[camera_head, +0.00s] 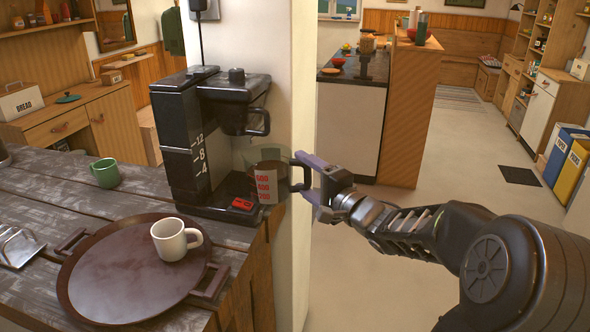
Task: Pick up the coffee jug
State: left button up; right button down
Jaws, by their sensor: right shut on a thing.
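The coffee jug (270,183) is a glass jug with red markings on a pale band, a dark content and a black handle. My right gripper (306,176) comes in from the right and is shut on the jug's handle. The exact contact of the fingers is partly hidden by the handle. My left gripper is not in view.
The machine stands near the wooden table's right edge, beside a white wall pillar (290,80). A round brown tray (120,285) holds a white mug (172,240). A green mug (105,173) stands further left. Open floor (420,220) lies to the right.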

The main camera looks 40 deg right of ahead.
jog(key=shift+s+a+r, duration=0.1)
jog(key=shift+s+r, duration=0.05)
jog(key=shift+s, duration=2.3)
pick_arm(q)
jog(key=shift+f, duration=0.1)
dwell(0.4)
